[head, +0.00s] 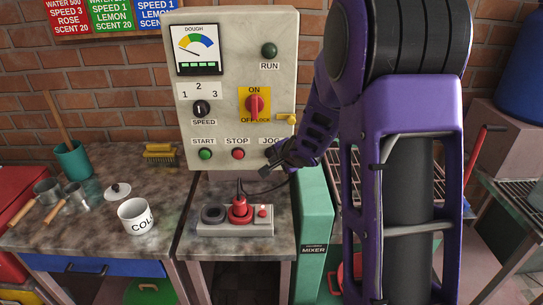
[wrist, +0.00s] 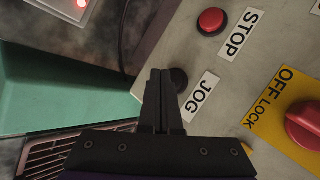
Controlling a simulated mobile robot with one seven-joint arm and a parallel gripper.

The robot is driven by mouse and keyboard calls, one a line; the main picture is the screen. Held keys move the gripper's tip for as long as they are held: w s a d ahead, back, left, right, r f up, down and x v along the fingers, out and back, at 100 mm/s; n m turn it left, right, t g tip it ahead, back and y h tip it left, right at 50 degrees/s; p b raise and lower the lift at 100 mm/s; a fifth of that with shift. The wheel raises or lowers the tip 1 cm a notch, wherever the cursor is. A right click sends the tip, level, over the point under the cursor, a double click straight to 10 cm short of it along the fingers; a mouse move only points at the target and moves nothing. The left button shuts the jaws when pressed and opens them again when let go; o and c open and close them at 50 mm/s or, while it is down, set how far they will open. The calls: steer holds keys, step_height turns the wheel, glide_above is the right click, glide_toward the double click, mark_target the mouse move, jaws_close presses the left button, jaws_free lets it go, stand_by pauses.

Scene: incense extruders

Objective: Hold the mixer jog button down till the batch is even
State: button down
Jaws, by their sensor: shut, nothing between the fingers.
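The control panel (head: 222,123) stands upright on the bench. Its JOG button, a dark round knob (wrist: 179,78), shows in the wrist view above the JOG label (wrist: 201,97). My gripper (wrist: 160,72) has both fingers together and empty, with the tips right beside the button and partly covering it. I cannot tell whether they press it. The RUN lamp (head: 269,50) looks dark green.
The red STOP button (wrist: 211,20) is close to JOG; green START (head: 205,154) is farther left. A red rotary switch (head: 255,104) sits on a yellow plate above. A pendant with a red knob (head: 239,211) lies below. A white cup (head: 136,217) stands on the left bench.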

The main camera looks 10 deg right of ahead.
steer(key=shift+w+r, duration=0.1)
steer(key=shift+w+d+p, duration=0.1)
steer(key=shift+w+p, duration=0.2)
steer(key=shift+p, duration=0.3)
steer(key=shift+w+d+p, duration=0.1)
steer(key=shift+w+p, duration=0.35)
steer(key=shift+w, duration=0.05)
stand_by(2.1)
steer(key=shift+s, duration=0.1)
stand_by(1.8)
steer(key=shift+s+a, duration=0.2)
steer(key=shift+s, duration=0.6)
steer(key=shift+s+a+b, duration=0.25)
steer(key=shift+s+b, duration=0.1)
steer(key=shift+s, duration=0.9)
steer(key=shift+s+a+b, duration=0.25)
steer(key=shift+s+b, duration=0.05)
steer(key=shift+s, duration=0.9)
